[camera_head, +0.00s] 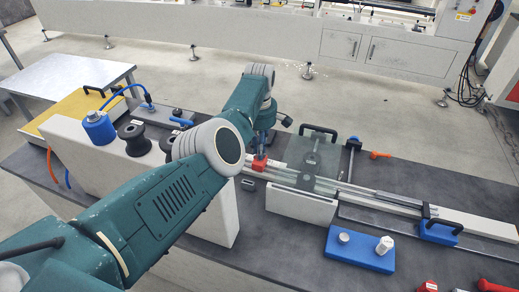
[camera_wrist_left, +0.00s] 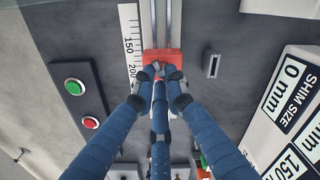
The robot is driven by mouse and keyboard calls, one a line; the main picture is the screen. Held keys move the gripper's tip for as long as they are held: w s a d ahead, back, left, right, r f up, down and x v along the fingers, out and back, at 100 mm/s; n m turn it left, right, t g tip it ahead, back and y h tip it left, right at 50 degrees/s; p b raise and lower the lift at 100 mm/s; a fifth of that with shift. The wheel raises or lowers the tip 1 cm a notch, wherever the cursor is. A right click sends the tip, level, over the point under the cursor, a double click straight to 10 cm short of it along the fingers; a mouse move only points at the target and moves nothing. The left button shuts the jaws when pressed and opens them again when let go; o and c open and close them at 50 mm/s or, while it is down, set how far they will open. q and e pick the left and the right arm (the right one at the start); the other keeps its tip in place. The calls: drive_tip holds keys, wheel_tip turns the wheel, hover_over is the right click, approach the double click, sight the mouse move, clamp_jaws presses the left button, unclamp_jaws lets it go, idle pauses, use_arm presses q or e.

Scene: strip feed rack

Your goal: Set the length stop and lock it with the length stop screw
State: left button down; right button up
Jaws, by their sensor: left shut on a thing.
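The length stop is a red block (camera_wrist_left: 162,56) on two metal rails beside a white scale marked 150 and 200 in the left wrist view. In the head view the red block (camera_head: 259,163) sits at the left end of the rail, below my left gripper (camera_head: 262,150). In the left wrist view the fingertips of my left gripper (camera_wrist_left: 163,76) come close together over the near part of the block. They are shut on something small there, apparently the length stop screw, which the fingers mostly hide. My right gripper is not in view.
A green button (camera_wrist_left: 75,87) and a red button (camera_wrist_left: 91,122) lie left of the rail. White shim boxes (camera_wrist_left: 285,85) stand right. A clear guard plate (camera_head: 305,160) stands beside the stop. A blue block (camera_head: 360,250) lies on the near bench.

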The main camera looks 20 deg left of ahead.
use_arm(q)
drive_tip(key=shift+m, duration=0.6)
drive_tip(key=m, duration=0.6)
drive_tip(key=shift+d+m, duration=0.1)
drive_tip(key=shift+m, duration=0.3)
drive_tip(key=m+p, duration=0.1)
drive_tip(key=m, duration=0.2)
drive_tip(key=shift+m, duration=0.3)
drive_tip(key=m, duration=0.5)
drive_tip(key=shift+d+r+m+p, duration=0.1)
drive_tip(key=shift+d+m+p, duration=0.05)
drive_tip(key=shift+m+p, duration=0.2)
drive_tip(key=m+p, duration=0.1)
drive_tip(key=m, duration=0.4)
drive_tip(key=shift+s, duration=0.1)
drive_tip(key=shift+m, duration=0.25)
drive_tip(key=c, duration=1.8)
unclamp_jaws()
